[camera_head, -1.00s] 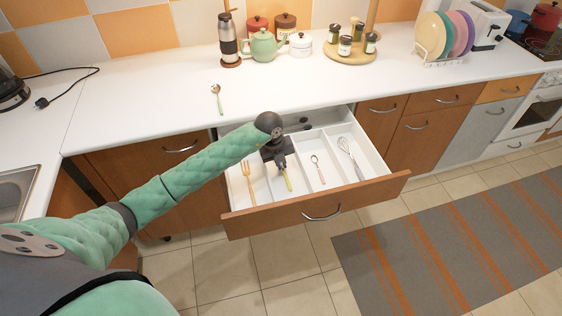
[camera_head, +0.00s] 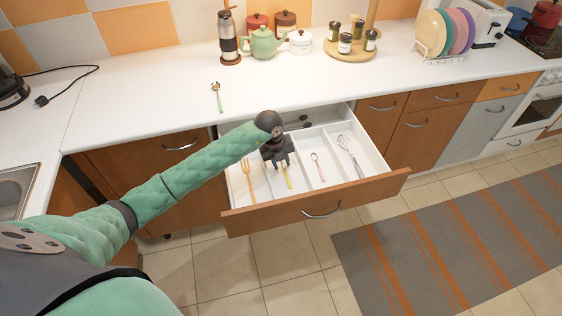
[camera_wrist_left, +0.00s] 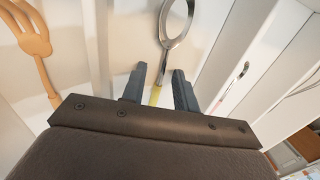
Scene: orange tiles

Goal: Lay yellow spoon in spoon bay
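The yellow spoon (camera_head: 288,183) is in the second bay from the left of the open drawer, with its yellow handle showing below my left gripper (camera_head: 283,164). In the left wrist view its metal head (camera_wrist_left: 169,44) and a bit of yellow handle (camera_wrist_left: 155,96) show between the fingers. The left gripper is open, its fingers apart on either side of the handle, low over that bay. Part of the spoon is hidden by the gripper. My right gripper is not in view.
Thin white dividers stand beside the gripper. A green-handled spoon (camera_head: 218,97) lies on the counter.

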